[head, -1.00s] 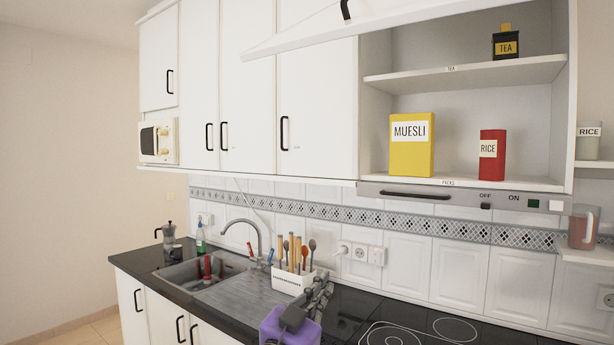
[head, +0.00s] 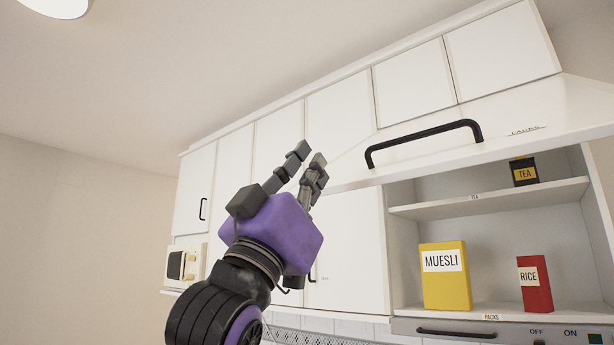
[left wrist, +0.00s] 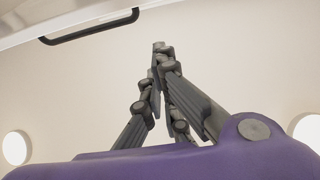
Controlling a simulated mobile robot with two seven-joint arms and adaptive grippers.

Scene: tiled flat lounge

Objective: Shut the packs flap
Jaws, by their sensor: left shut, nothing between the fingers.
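The packs flap (head: 540,98) is a white panel raised open above the cabinet shelves at the upper right of the head view. Its black bar handle (head: 425,143) faces me, and a partly readable label is near it. In the left wrist view the handle (left wrist: 90,28) shows at the upper left on a white panel. My left gripper (head: 311,154), purple with grey fingers, is shut and empty. In the head view it points up, left of the handle and apart from it. My right gripper is not in view.
The open cabinet holds a yellow muesli box (head: 445,280) and a red rice box (head: 535,285) on the lower shelf. A dark tea tin (head: 524,172) stands on the upper shelf (head: 485,198). A cream microwave (head: 185,264) is at the left. Closed white cupboards line the wall.

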